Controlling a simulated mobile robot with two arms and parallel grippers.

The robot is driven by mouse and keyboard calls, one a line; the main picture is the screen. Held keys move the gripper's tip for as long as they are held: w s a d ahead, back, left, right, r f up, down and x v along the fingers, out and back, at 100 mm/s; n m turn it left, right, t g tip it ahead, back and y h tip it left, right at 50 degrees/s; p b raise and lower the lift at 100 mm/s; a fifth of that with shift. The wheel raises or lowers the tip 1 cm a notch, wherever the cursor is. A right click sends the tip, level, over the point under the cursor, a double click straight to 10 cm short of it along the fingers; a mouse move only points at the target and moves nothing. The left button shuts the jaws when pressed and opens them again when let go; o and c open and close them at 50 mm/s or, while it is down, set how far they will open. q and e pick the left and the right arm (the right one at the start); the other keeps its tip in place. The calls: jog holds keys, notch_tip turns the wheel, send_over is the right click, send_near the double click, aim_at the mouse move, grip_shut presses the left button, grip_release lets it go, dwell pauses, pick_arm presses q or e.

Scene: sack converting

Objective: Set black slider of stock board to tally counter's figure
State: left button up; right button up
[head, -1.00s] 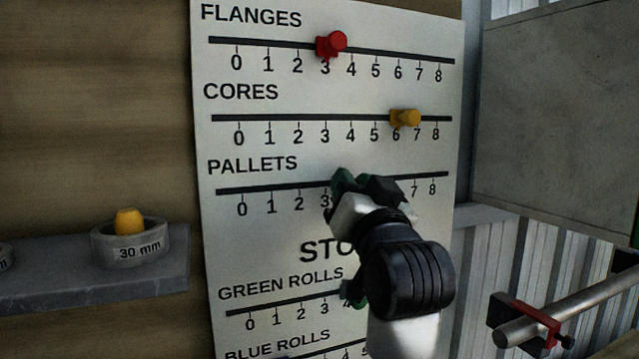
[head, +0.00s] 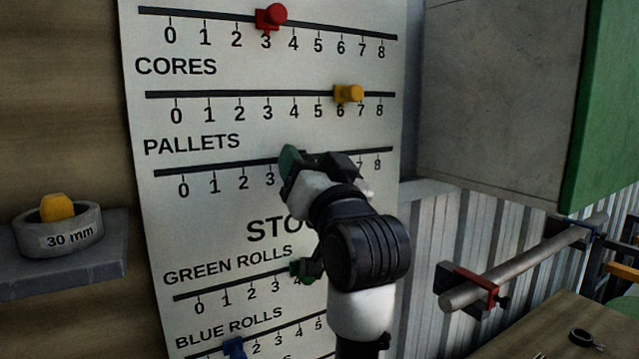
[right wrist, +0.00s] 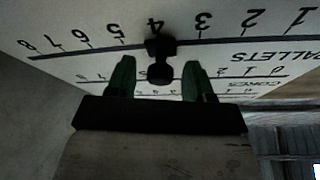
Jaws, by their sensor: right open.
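The stock board (head: 215,225) is a white panel with several numbered scales. In the right wrist view, upside down, the black slider (right wrist: 160,72) sits at 4 on the PALLETS scale. My right gripper (right wrist: 158,80) is open, its green fingertips on either side of the black knob with gaps to both. In the head view my right gripper (head: 310,163) is at the PALLETS line and hides the black slider and the figures around 4 to 6. The tally counter does not show. My left gripper is not in view.
A red slider (head: 272,16) is at 3, a yellow slider (head: 349,93) just past 6 on CORES. A green slider (head: 302,268) and a blue slider (head: 235,347) are lower. A bar with a red clamp (head: 470,287) is at right; a 30 mm ring (head: 60,238) stands on the left shelf.

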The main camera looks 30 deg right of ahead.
jog(key=b+v, duration=0.5)
jog(key=v, duration=0.5)
